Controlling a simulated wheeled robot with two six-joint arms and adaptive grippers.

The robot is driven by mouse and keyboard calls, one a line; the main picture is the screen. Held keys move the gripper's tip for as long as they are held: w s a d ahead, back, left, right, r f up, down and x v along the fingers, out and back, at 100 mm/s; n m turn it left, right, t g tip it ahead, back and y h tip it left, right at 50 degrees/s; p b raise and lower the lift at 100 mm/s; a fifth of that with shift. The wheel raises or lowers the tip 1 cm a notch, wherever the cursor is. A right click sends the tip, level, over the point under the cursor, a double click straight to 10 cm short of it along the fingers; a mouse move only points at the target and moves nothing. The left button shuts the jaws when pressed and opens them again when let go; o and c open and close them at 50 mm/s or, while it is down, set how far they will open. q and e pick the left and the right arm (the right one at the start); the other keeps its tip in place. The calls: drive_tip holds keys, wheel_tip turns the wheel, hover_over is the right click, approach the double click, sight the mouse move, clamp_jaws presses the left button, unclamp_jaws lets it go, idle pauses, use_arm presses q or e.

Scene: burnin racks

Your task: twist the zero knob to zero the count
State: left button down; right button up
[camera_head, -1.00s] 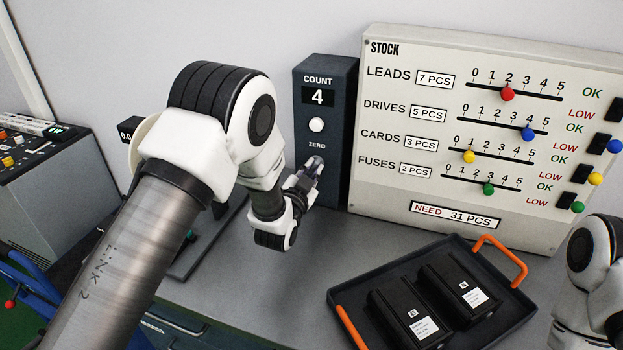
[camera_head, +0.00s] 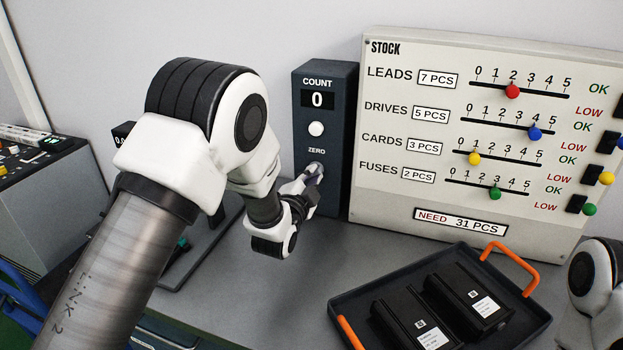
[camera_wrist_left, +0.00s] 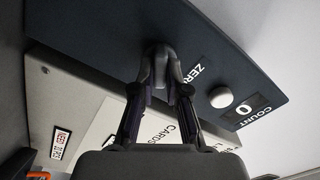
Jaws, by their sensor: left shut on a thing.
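The dark count box (camera_head: 338,95) stands upright against the wall, left of the stock board. Its count display (camera_head: 317,99) reads 0, and a white round button (camera_head: 316,129) sits below it. The zero knob (camera_head: 316,169) is under the ZERO label and is partly hidden by my left gripper (camera_head: 313,178). In the left wrist view the fingers of my left gripper (camera_wrist_left: 160,82) are closed around the grey knob (camera_wrist_left: 158,52). Of my right arm (camera_head: 592,285) only a part shows at the right edge; its gripper is out of view.
The stock board (camera_head: 440,190) with coloured sliders stands right of the box. A black tray (camera_head: 400,285) with orange handles holds two black units on the grey table (camera_head: 265,300). A dark stand is at left, partly behind my left arm.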

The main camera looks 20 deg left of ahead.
use_arm(q)
drive_tip(key=c, duration=1.2)
unclamp_jaws()
drive_tip(key=shift+d+r, duration=0.1)
drive_tip(key=shift+d, duration=0.05)
drive_tip(key=shift+s, duration=0.1)
drive_tip(key=s, duration=1.2)
drive_tip(key=shift+a, duration=0.25)
